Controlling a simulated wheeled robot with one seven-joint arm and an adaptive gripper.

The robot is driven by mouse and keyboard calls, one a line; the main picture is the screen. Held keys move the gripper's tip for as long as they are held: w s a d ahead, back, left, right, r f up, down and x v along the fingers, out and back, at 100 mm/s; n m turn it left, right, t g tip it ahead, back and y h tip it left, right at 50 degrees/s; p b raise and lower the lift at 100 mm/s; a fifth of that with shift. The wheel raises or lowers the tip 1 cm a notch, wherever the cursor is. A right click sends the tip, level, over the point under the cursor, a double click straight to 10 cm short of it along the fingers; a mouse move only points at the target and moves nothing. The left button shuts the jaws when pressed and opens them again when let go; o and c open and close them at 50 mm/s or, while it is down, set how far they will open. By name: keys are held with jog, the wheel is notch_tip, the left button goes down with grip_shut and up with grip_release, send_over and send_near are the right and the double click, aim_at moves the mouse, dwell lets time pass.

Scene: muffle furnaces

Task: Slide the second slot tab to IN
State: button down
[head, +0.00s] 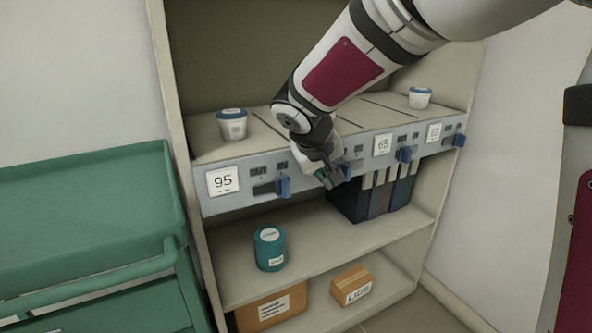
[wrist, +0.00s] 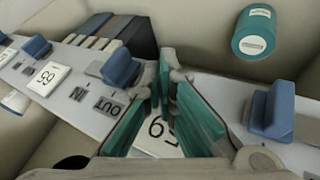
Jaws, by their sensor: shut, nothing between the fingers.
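The second slot tab, a blue block, shows in the head view (head: 346,172) just right of my gripper (head: 330,180). In the wrist view the tab (wrist: 121,68) is left of my gripper (wrist: 162,95). It stands at the OUT label (wrist: 107,105); the IN label (wrist: 78,93) is farther left there, with a dark bare slot beside the tab. My gripper is shut and empty, its teal-padded fingers in front of the second slot's number card (wrist: 160,135), which they partly hide. Whether a finger touches the tab cannot be told.
The first tab (head: 283,187) stands under IN, the third (head: 403,154) at its OUT side. Blue-lidded tubs (head: 233,125) (head: 420,98) stand on top. Dark binders (head: 368,200) and a teal jar (head: 270,248) are below. A green cart (head: 90,210) is at left.

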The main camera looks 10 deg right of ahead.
aim_at(346, 172)
jog(key=shift+w+d+r, duration=0.1)
jog(key=shift+w+d, duration=0.1)
jog(key=shift+d, duration=0.45)
jog(key=shift+w+d+r, duration=0.1)
jog(key=shift+w+d, duration=0.1)
jog(key=shift+d, duration=0.45)
jog(key=shift+d, duration=0.1)
